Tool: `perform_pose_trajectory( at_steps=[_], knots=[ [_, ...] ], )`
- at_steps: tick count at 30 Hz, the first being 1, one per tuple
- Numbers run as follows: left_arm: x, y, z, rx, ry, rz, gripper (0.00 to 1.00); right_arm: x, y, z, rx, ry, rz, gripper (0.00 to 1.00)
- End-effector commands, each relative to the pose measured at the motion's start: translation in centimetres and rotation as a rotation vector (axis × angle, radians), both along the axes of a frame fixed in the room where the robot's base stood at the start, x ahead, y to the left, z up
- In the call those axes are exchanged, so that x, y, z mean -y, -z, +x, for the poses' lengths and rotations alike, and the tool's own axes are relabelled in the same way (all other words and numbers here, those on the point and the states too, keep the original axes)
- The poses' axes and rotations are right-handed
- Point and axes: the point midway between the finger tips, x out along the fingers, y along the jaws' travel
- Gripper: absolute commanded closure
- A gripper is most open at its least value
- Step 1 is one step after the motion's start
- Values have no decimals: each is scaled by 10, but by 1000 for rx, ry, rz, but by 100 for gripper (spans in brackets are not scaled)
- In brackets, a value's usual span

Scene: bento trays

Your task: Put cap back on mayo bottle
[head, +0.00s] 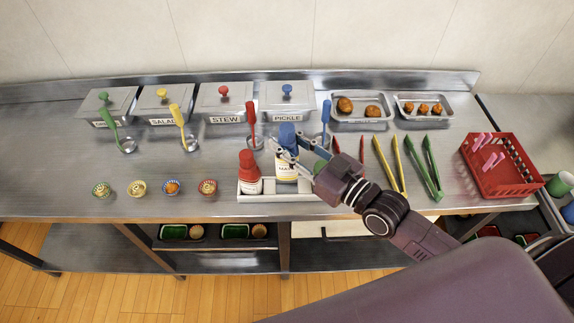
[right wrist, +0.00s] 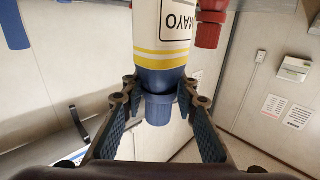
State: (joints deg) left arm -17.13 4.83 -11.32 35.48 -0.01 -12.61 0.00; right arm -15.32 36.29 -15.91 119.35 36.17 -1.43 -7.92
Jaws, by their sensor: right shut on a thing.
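The mayo bottle (head: 287,168) stands upright in a light tray (head: 283,196), with a white body, yellow bands and a blue top. Its label shows upside down in the right wrist view (right wrist: 172,28). The blue cap (head: 287,131) is at the top of the bottle, in line with it; it also shows in the right wrist view (right wrist: 158,109). My right gripper (head: 289,145) is shut on the cap, one finger on each side. The cap appears to meet the bottle's blue shoulder, but I cannot tell whether it is fully seated. My left gripper is not in view.
A red-topped bottle (head: 249,174) stands just left of the mayo bottle. Lidded pans, including the PICKLE pan (head: 287,102), and ladles are behind. Tongs (head: 424,168) and a red basket (head: 500,178) are to the right.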

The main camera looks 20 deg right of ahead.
Motion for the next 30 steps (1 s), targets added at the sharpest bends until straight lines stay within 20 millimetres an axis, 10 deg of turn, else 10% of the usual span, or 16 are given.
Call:
perform_pose_trajectory(
  at_steps=[6, 30],
  knots=[
    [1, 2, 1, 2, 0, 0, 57, 0, 38, 1, 3, 0, 1, 81],
    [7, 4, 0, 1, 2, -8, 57, 0, 82, 1, 3, 0, 2, 81]
  ],
)
